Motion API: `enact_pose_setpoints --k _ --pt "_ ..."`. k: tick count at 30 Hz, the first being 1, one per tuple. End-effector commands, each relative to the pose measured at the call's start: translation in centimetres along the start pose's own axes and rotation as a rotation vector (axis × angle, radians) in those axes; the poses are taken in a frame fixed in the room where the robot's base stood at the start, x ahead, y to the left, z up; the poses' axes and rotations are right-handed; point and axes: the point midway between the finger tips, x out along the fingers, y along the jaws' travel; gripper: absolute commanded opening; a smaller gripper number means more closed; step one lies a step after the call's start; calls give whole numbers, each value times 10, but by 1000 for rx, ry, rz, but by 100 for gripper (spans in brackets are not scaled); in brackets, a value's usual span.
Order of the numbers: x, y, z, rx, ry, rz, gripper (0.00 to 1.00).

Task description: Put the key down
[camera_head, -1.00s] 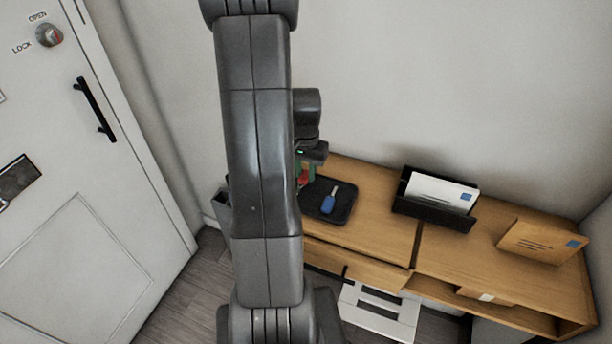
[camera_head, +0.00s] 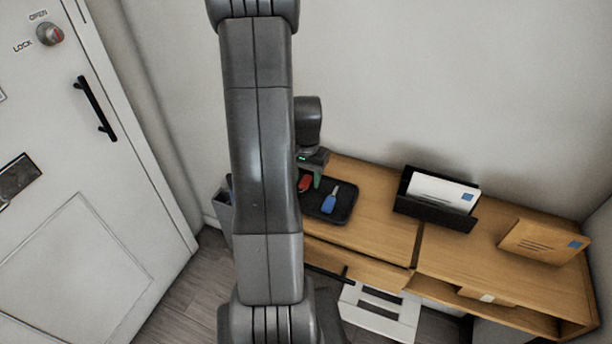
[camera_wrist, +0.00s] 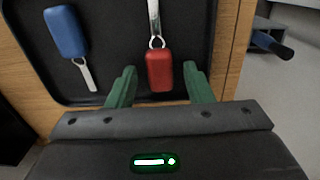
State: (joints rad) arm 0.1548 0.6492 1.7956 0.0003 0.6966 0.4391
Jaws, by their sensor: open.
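A key with a red fob (camera_wrist: 159,72) lies on a black tray (camera_wrist: 110,60), its metal part pointing away from my gripper in the wrist view. My gripper (camera_wrist: 160,85) is open, its green fingers on either side of the red fob with gaps visible. The red fob (camera_head: 305,183) also shows in the head view, partly hidden by my arm. A key with a blue fob (camera_wrist: 66,32) lies on the same tray to the left in the wrist view; it shows in the head view (camera_head: 328,204) too. My arm hides the tray's left part in the head view.
The tray sits on a wooden cabinet top (camera_head: 385,225). A black letter holder (camera_head: 431,215) with a white envelope and a brown envelope (camera_head: 543,243) stand to the right. A grey bin (camera_head: 223,210) is left of the cabinet, near the white door (camera_head: 80,200).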

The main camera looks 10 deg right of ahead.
Motion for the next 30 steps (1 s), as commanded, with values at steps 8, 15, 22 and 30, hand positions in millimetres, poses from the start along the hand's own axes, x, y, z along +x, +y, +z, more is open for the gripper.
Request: enact_pose_setpoints --k 8,15,22,30 --pt "-33 0 -1 0 4 -2 46" --pt "-85 0 -1 0 6 -3 46" --pt "-116 0 -1 0 3 -1 46" --pt "-123 0 0 0 0 0 46"
